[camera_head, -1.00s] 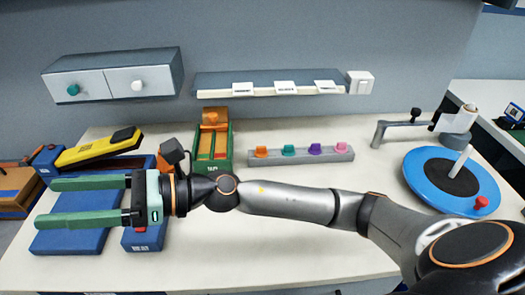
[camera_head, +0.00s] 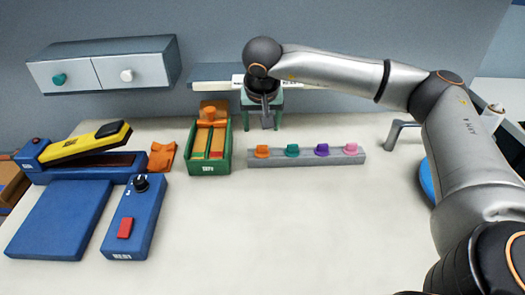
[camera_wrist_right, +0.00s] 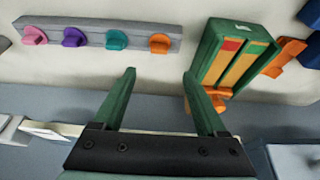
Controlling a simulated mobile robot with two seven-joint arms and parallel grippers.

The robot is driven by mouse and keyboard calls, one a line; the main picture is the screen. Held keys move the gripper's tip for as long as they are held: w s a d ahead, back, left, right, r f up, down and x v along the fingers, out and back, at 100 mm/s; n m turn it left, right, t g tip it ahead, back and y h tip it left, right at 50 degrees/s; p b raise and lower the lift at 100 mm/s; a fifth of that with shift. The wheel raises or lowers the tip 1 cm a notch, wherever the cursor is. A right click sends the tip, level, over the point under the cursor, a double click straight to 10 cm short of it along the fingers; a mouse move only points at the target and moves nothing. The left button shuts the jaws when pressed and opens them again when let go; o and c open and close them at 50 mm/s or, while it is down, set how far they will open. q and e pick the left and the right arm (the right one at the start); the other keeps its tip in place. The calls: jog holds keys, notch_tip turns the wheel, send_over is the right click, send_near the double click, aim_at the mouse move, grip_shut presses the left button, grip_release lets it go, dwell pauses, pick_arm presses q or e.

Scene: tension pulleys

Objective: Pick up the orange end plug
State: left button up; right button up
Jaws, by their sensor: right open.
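The orange end plug (camera_head: 262,152) sits at the left end of a grey rack (camera_head: 305,159), in a row with teal, purple and pink plugs. In the right wrist view the orange plug (camera_wrist_right: 160,43) is at the right end of the rack (camera_wrist_right: 100,33). My right gripper (camera_head: 262,122) is open and empty, pointing down behind the plug, near the wall shelf. In the wrist view its two green fingers (camera_wrist_right: 158,73) are spread, with the plug beyond the tips, roughly centred between them. The fingers do not touch it. My left gripper is not in view.
A green box (camera_head: 209,170) with an orange knob stands just left of the rack. A wall shelf (camera_head: 215,73) is close to my right gripper. Blue devices (camera_head: 133,220) and an orange piece (camera_head: 162,156) lie at left. The front table is clear.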

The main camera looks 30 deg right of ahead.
send_over(262, 146)
jog(key=s+a, duration=0.2)
jog(key=f, duration=0.4)
jog(key=shift+w+d+f, duration=0.1)
jog(key=shift+d+f, duration=0.1)
jog(key=shift+d, duration=0.05)
jog(key=shift+s+p+x, duration=0.1)
jog(key=shift+p+x, duration=0.05)
jog(key=shift+x, duration=1.15)
jog(key=shift+s+p+x, duration=0.15)
jog(key=shift+x, duration=1.2)
jog(key=shift+d, duration=0.1)
grip_shut()
